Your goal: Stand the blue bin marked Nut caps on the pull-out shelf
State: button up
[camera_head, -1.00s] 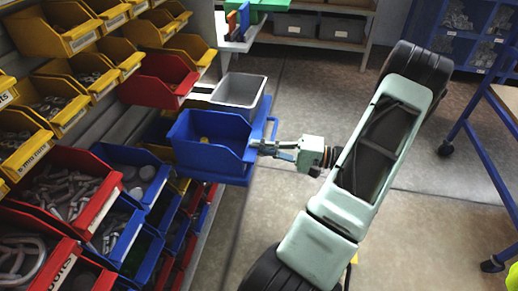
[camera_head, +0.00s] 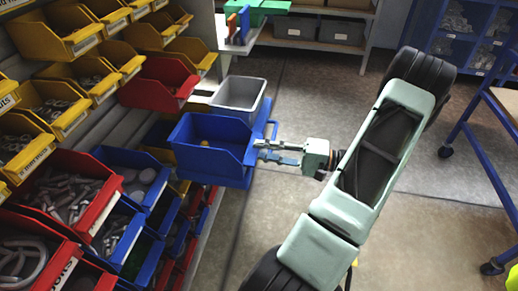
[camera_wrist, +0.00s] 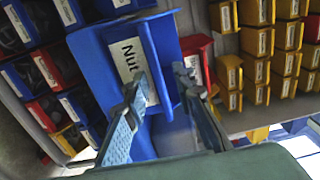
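The blue bin marked Nut caps (camera_head: 205,160) is upright at the right edge of the rack, with a small yellow thing inside. Its white label, reading "Nut", shows on the bin in the wrist view (camera_wrist: 115,45). A blue shelf edge (camera_head: 271,131) shows just behind and right of the bin; the bin appears to stand on this shelf, though the contact is hidden. My gripper (camera_head: 260,150) is at the bin's right side. Its fingers (camera_wrist: 157,80) are spread apart, one on each side of a blue wall, with gaps visible.
A grey bin (camera_head: 238,94) stands just behind the blue bin. Racks of yellow bins (camera_head: 65,40) and red bins (camera_head: 160,82) with hardware lie close on the left. A blue-legged table (camera_head: 490,150) stands at the right. Open floor (camera_head: 300,95) lies between.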

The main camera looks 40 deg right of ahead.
jog(key=p+v, duration=0.1)
jog(key=v, duration=0.9)
jog(key=shift+s+d+p, duration=0.25)
jog(key=shift+p, duration=0.05)
